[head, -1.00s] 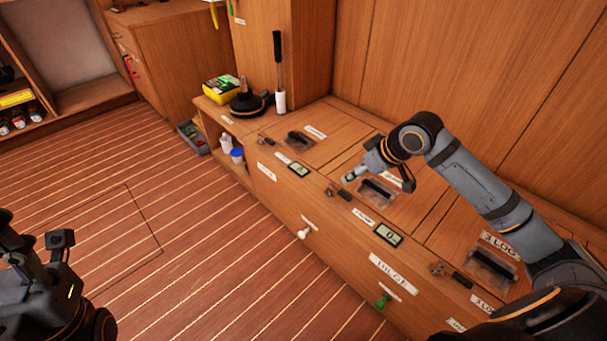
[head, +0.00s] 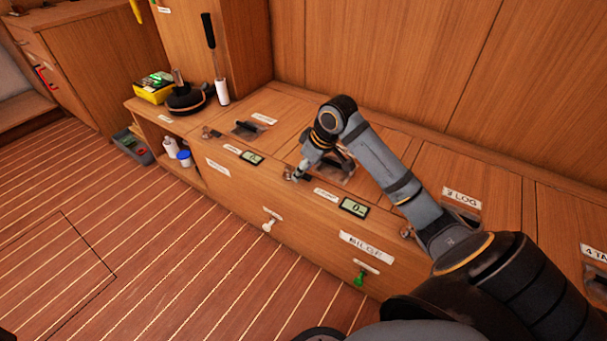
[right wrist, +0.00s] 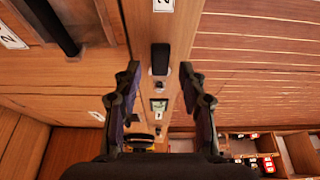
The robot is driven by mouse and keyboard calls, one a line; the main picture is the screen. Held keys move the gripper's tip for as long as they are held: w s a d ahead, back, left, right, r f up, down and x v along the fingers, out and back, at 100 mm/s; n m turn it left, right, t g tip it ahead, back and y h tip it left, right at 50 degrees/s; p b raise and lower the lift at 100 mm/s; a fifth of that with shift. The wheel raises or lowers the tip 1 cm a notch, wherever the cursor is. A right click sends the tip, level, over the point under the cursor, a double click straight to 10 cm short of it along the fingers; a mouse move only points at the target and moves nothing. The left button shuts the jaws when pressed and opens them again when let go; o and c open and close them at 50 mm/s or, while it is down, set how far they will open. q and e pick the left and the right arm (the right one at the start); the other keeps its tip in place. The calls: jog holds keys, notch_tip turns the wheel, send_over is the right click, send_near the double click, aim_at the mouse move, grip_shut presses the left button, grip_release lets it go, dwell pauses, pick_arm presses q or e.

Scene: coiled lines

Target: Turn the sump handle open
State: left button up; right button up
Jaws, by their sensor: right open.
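I cannot read the word sump on any label. My right gripper (head: 297,177) is over this strip at the second lid's front edge and hides most of the handle in the head view. In the right wrist view the right gripper (right wrist: 160,70) is open, with one finger on each side of the handle's metal end and no clear contact. My left gripper is out of view.
A white pull (head: 268,225) and a green pull (head: 360,278) by the BILGE label (head: 366,248) stick out of the bench front. Digital displays (head: 354,207) sit on the front strip. A black-handled tool (head: 212,60) stands at the back left.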

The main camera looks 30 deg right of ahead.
grip_shut()
dwell(0.3)
jog(key=shift+p, duration=0.3)
